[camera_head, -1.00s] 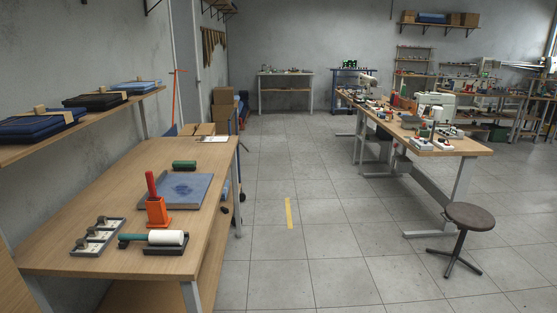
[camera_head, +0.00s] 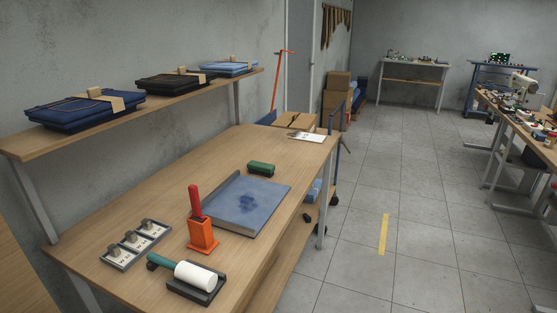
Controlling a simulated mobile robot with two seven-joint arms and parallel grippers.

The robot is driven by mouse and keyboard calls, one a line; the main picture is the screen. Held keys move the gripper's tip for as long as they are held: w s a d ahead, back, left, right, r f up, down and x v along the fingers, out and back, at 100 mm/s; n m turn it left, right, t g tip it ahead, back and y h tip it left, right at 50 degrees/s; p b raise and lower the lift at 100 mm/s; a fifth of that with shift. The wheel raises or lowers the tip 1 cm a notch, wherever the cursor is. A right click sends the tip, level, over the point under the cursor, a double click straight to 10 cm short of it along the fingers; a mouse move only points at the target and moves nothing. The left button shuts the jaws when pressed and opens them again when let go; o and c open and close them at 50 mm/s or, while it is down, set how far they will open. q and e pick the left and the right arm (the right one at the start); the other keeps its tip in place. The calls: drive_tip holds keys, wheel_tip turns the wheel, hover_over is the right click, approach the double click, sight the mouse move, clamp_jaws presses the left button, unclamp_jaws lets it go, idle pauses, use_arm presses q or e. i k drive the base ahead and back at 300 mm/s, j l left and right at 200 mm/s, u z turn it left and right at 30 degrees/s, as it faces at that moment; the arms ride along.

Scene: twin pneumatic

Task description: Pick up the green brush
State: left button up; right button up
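The green brush (camera_head: 261,168) lies on the wooden table (camera_head: 165,198), just behind a grey tray with blue cloth (camera_head: 246,205). It is a small dark green block with a darker underside. Nothing touches it from above. Neither of my grippers shows in the head view.
An orange holder (camera_head: 202,237) with a red-handled tool (camera_head: 195,199) stands in front of the tray. A white roller (camera_head: 195,276) with a green handle rests in a black cradle. A grey tray of stamps (camera_head: 136,244) is at left. A shelf (camera_head: 150,114) with folded jeans runs above the table's back.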

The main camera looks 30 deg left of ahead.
sight(266, 169)
drive_tip(key=i, duration=2.85)
drive_tip(key=i+u, duration=0.1)
drive_tip(key=u, duration=0.8)
drive_tip(key=i+l+u, duration=0.1)
drive_tip(key=u, duration=1.9)
